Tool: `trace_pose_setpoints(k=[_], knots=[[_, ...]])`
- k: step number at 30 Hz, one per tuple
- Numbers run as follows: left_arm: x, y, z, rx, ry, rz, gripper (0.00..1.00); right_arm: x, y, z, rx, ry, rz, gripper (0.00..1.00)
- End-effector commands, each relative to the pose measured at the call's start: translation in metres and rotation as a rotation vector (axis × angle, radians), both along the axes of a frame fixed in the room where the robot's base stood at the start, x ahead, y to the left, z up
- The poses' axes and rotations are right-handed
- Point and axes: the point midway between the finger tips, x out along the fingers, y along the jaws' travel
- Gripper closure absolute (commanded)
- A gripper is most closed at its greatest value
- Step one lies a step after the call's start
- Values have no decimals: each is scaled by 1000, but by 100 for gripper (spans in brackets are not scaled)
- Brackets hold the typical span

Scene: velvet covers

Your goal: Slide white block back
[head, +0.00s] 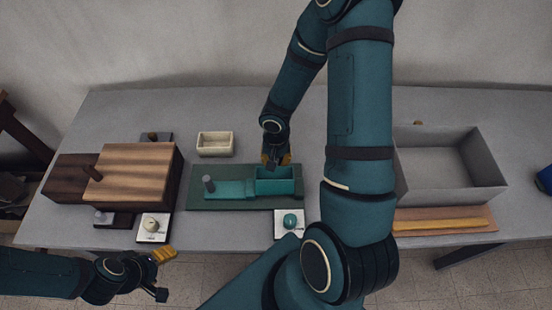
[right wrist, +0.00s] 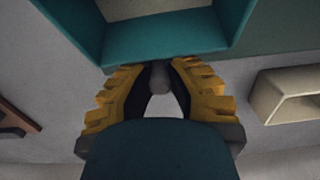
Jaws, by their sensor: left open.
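No plain solid white block stands out; the palest block-like thing is a small cream open box (head: 215,143) at the back of the table, also at the right of the right wrist view (right wrist: 288,103). My right gripper (head: 276,163) is low at the back of a teal box (head: 275,181). In the right wrist view its yellow-padded fingers (right wrist: 159,72) flank a grey rounded post (right wrist: 158,79); contact cannot be told. My left gripper (head: 163,274) is open and empty in front of the table's front edge, at lower left, away from the cream box.
The teal box is on a dark green base with a grey peg (head: 208,184). A wooden box (head: 135,172) stands left. Cream (head: 151,224) and teal (head: 290,220) knobs sit near the front edge. A large grey bin (head: 450,175) is right. Table behind the cream box is clear.

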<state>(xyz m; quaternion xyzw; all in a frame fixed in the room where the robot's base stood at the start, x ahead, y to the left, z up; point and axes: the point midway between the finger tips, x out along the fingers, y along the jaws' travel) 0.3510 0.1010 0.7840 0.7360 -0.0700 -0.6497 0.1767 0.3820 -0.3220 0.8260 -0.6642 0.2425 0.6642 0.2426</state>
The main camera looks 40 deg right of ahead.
Motion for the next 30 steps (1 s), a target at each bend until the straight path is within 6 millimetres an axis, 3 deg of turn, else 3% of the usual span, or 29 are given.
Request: trace_pose_setpoints(k=[18, 19, 21, 22, 30], knots=[[-1, 0, -3, 0, 2, -2, 32, 11, -9, 1, -2, -4, 0, 100], [-1, 0, -3, 0, 2, -2, 32, 11, -9, 1, -1, -4, 0, 80], [-1, 0, -3, 0, 2, -2, 32, 11, -9, 1, -2, -5, -1, 55], [-1, 0, -3, 0, 2, -2, 32, 11, -9, 1, -1, -4, -1, 49], [-1, 0, -3, 0, 2, -2, 32, 10, -8, 0, 0, -1, 0, 49]])
